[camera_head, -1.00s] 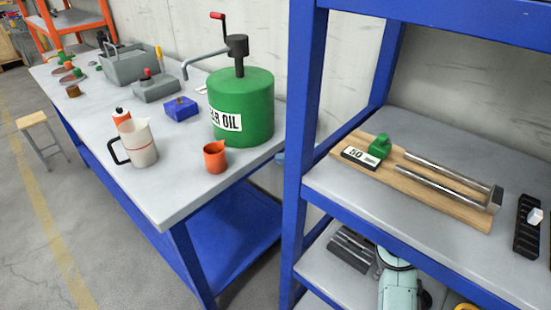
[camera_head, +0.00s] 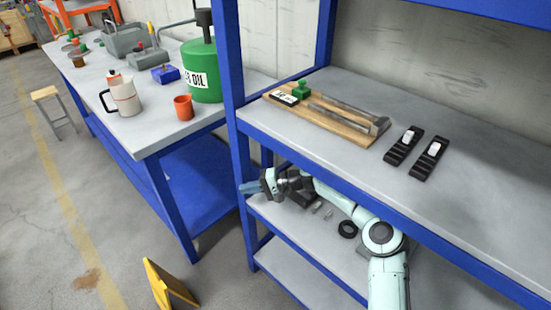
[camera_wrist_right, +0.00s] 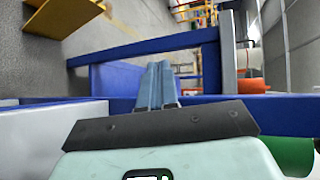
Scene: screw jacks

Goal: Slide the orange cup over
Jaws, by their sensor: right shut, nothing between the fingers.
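The orange cup (camera_head: 183,107) stands upright near the front right corner of the grey workbench (camera_head: 148,138), in front of the green oil drum (camera_head: 203,62). In the wrist view an orange shape (camera_wrist_right: 250,86) at the right looks like the cup. My right gripper (camera_head: 248,188) is shut and empty, beside the blue shelf post and below the bench top's level. It is apart from the cup, to its lower right in the head view. Its blue fingers (camera_wrist_right: 158,72) lie together in the wrist view. My left gripper is not in view.
A white jug (camera_head: 125,96) stands left of the cup, with a blue block (camera_head: 165,74) behind. The blue shelf post (camera_head: 235,130) rises between bench and shelf. The shelf holds a wooden board (camera_head: 350,131) and two black holders. A yellow stand (camera_head: 168,285) is on the floor.

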